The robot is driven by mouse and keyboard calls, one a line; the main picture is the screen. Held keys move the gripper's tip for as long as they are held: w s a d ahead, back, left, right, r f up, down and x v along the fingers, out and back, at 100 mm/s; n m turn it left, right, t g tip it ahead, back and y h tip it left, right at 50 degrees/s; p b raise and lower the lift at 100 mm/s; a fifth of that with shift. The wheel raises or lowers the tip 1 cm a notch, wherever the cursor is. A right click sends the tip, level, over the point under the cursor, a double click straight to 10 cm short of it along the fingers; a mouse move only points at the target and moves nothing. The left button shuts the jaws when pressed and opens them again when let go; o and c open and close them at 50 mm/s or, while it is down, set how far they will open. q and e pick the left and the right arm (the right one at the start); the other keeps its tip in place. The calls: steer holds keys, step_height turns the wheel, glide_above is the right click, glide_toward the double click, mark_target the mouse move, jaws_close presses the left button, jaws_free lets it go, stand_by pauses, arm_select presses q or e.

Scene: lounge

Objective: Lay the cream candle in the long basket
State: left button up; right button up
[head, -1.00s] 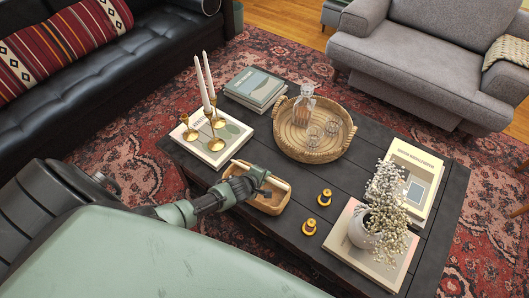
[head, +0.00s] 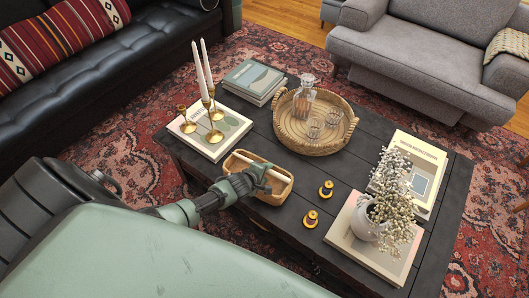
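The long basket (head: 283,193) is a shallow tan tray near the front left edge of the dark coffee table. A pale stick that looks like the cream candle (head: 246,158) lies across the basket's opening, partly hidden by my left gripper. My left gripper (head: 263,176) is over the basket, with its fingers at the candle. I cannot tell whether the fingers are closed on it or whether the candle touches the basket floor. My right gripper is not in view.
Brass candlesticks (head: 215,137), two holding tall white candles (head: 198,70), stand on a book left of the basket. A round wicker tray (head: 342,141) with a decanter and glasses is behind. Two small spools (head: 326,190) and a flower vase (head: 365,222) are to the right.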

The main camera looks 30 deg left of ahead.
arm_select(q)
steer(key=shift+s+d+f+p, duration=0.15)
steer(key=shift+s+f+p, duration=0.1)
steer(key=shift+s, duration=0.3)
steer(key=shift+s+d+f+p, duration=0.15)
steer(key=shift+s+f, duration=0.1)
steer(key=shift+s, duration=0.3)
steer(key=s+r, duration=0.1)
steer(key=r, duration=0.1)
steer(key=s+r+p, duration=0.2)
steer(key=r, duration=0.1)
steer(key=shift+s+a+r, duration=0.1)
steer(key=shift+s+r, duration=0.05)
steer(key=shift+r, duration=0.2)
steer(key=shift+a+r, duration=0.1)
steer(key=shift+r, duration=0.15)
steer(key=shift+s+r, duration=0.1)
